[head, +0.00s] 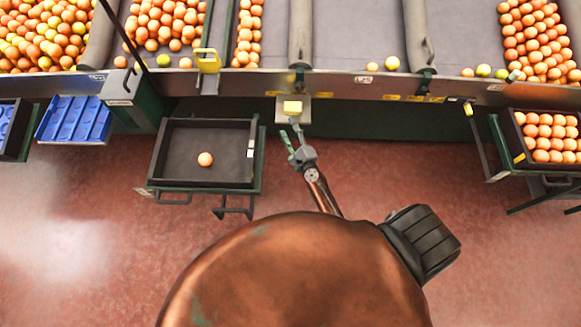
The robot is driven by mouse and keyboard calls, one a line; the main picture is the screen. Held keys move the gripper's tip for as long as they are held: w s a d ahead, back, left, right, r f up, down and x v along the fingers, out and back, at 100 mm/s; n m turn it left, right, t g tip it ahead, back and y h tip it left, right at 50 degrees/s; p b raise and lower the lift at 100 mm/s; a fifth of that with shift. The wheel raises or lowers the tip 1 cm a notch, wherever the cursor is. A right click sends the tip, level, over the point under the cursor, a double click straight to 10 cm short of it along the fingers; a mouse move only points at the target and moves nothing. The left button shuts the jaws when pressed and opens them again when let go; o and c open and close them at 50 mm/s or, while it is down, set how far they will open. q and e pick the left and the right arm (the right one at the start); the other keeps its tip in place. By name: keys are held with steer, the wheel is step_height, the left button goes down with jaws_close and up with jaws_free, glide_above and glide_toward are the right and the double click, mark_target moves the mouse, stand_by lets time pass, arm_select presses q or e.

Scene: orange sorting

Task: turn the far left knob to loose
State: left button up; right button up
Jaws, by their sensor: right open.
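A small yellow knob-like part (292,107) sits on a grey plate under the front rail, near the middle of the head view. Its setting is too small to read. My right gripper (291,133) is just below it in the picture, fingers spread and pointing up toward it, with nothing between them. I cannot tell whether a fingertip touches the plate. A larger yellow handle-like part (207,60) stands on the rail further left. Another small yellow part (468,108) is at the right. I cannot tell which of these the task names. My left gripper is out of view.
A black tray (172,181) with one orange (205,159) stands left of my right gripper. A blue crate (76,119) is further left, and a crate full of oranges (516,140) is at the right. The metal rail (350,84) runs across. The red floor between is clear.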

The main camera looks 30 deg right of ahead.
steer(key=s+a+f+n+g+y, duration=0.2)
steer(key=s+f+n, duration=0.2)
steer(key=f, duration=0.3)
steer(key=s+a+f+n+g+y, duration=0.2)
steer(key=s+f+n, duration=0.2)
steer(key=f+n, duration=0.2)
steer(key=shift+s+a+f+n, duration=0.15)
steer(key=shift+s+f+n, duration=0.2)
steer(key=shift+f, duration=0.55)
steer(key=s+d+f+n+g, duration=0.1)
steer(key=s+f+n+g, duration=0.55)
steer(key=s+f, duration=1.45)
steer(key=s+d+f+n+g, duration=0.1)
steer(key=s+f+n+g, duration=0.1)
steer(key=s, duration=0.8)
steer(key=s+d+f+n+g+h, duration=0.1)
steer(key=s+f+n, duration=0.3)
steer(key=s, duration=0.6)
steer(key=s+d+f+n+g+h, duration=0.1)
steer(key=s+d+f+n+g, duration=0.2)
steer(key=s, duration=0.7)
step_height(320, 180, down, 2)
steer(key=shift+f+n, duration=0.1)
steer(key=shift+n, duration=0.5)
